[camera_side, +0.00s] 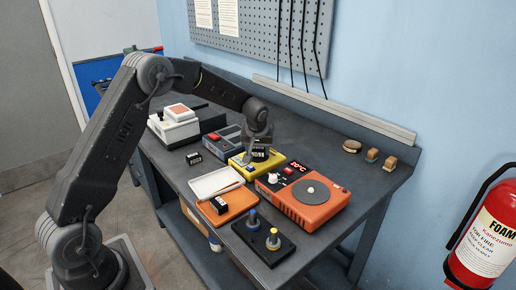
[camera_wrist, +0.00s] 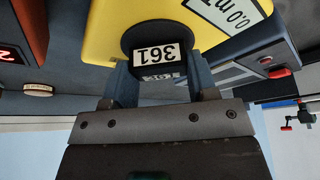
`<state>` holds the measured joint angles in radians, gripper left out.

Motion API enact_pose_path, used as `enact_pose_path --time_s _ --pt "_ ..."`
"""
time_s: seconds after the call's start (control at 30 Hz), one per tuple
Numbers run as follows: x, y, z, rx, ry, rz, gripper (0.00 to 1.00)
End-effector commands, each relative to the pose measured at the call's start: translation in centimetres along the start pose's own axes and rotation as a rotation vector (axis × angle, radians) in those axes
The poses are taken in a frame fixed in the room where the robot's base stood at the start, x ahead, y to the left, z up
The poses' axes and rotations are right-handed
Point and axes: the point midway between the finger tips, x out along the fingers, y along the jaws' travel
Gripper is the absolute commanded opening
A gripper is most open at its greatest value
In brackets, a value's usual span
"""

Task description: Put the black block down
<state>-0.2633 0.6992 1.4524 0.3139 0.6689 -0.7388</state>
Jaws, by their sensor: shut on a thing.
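The black block (camera_wrist: 160,64) with a white label reading 361 is between the fingers of my gripper (camera_wrist: 158,78) in the wrist view. My gripper is shut on it. Behind the block is the round black pan (camera_wrist: 131,36) of a yellow device (camera_wrist: 98,30) with a display. In the side view my gripper (camera_side: 257,143) points down at the yellow device (camera_side: 272,164), with the labelled block (camera_side: 259,155) at its tip. The block is over or on the pan; I cannot tell whether it touches. The fingers partly hide its sides.
Another black block (camera_side: 194,158) stands to the left, and one (camera_side: 219,205) lies on an orange tray (camera_side: 240,206). An orange hotplate (camera_side: 300,212) is close on the right. A black holder (camera_side: 262,240) is in front.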

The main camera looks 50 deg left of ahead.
Motion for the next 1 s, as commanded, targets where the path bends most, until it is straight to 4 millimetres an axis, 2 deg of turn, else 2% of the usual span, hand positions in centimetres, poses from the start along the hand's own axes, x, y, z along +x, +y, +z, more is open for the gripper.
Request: enact_pose_path --time_s 0.1,0.13,0.37,0.6,0.73,0.87,1.0 --pt "0.3 0.0 0.1 0.0 0.001 0.001 0.21" --pt "0.3 0.0 0.1 0.0 0.0 0.0 0.56" --pt "0.3 0.0 0.1 0.0 0.0 0.0 0.78" --pt "0.2 0.0 0.1 0.0 0.0 0.0 0.78" --pt "-0.6 0.0 -0.1 0.0 0.001 0.001 0.78" --pt "-2.8 0.0 -0.1 0.001 0.003 0.002 0.78" --pt "-5.8 0.1 -0.1 0.001 0.004 0.003 0.78"
